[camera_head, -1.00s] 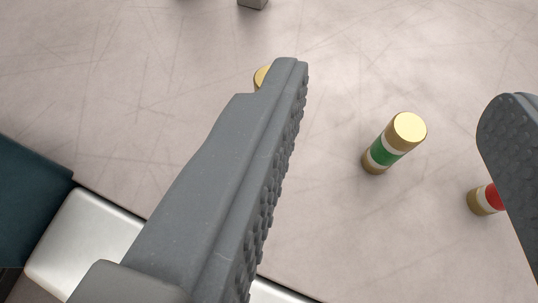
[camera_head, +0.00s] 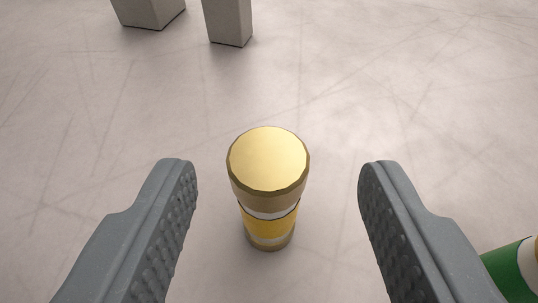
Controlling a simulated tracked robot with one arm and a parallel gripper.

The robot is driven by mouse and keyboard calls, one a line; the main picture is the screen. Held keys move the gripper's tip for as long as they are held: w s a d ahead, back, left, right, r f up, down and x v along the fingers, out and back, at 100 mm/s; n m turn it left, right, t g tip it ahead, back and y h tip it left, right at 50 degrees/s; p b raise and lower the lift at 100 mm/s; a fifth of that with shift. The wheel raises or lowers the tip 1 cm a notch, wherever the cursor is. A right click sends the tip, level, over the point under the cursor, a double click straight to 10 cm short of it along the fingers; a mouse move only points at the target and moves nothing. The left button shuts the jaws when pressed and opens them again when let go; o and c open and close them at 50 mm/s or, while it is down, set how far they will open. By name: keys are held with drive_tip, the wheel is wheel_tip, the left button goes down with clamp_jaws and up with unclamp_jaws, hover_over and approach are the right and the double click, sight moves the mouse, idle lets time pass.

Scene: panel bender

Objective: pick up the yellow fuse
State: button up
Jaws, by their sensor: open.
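The yellow fuse (camera_head: 270,219) stands upright on the grey scratched surface, near the middle of the view. It has a gold cap on top, white rings and a yellow band. My gripper (camera_head: 279,172) is open, with one grey studded finger on each side of the fuse. Neither finger appears to touch it, and clear gaps show on both sides. The gap at the right looks a little wider than the gap at the left.
A green-banded fuse (camera_head: 512,272) is partly in view at the lower right edge, just outside my right finger. Two grey blocks (camera_head: 228,22) (camera_head: 150,12) stand at the top left. The surface around the yellow fuse is otherwise clear.

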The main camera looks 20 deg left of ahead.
sight(270, 151)
drive_tip(key=shift+f+x, duration=0.2)
drive_tip(key=shift+x, duration=1)
drive_tip(key=shift+f+x, duration=0.15)
drive_tip(key=shift+x, duration=1.1)
drive_tip(key=shift+w+a, duration=0.15)
drive_tip(key=shift+a, duration=0.1)
drive_tip(key=c, duration=1.1)
